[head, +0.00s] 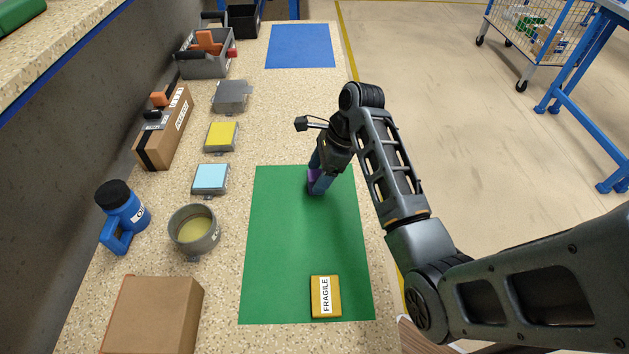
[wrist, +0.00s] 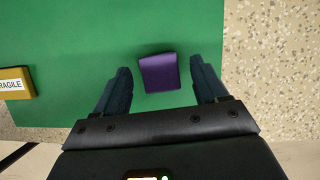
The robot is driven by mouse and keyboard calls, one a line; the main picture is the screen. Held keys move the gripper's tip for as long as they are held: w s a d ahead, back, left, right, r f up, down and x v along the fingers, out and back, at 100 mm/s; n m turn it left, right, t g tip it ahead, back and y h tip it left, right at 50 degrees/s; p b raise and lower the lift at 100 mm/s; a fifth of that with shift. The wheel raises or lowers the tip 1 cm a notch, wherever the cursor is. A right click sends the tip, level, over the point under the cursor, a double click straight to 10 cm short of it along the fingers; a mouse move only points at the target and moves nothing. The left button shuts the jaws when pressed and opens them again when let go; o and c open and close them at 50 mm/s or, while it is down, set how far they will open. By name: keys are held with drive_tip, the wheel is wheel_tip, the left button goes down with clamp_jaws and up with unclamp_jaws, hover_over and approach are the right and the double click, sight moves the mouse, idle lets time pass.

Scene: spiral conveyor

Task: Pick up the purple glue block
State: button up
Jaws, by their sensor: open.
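The purple glue block (wrist: 159,73) lies on the green mat (wrist: 60,50). In the wrist view it sits between my gripper's two spread fingers, with a gap on each side. In the head view the purple block (head: 311,175) is mostly hidden behind my gripper (head: 318,188), at the upper part of the green mat (head: 280,240). My gripper points down over the block. In the wrist view my gripper (wrist: 160,88) is open and holds nothing.
A yellow FRAGILE block (head: 325,297) lies at the mat's near end. Left of the mat are a grey cup (head: 194,230), a blue bottle (head: 122,208), a cardboard box (head: 152,315) and blue-topped (head: 210,179) and yellow-topped (head: 221,136) pads. A blue mat (head: 300,46) lies clear at the far end.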

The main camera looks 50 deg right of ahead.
sight(317, 175)
drive_tip(key=x, duration=0.3)
drive_tip(key=shift+a+f, duration=0.1)
drive_tip(key=c, duration=1)
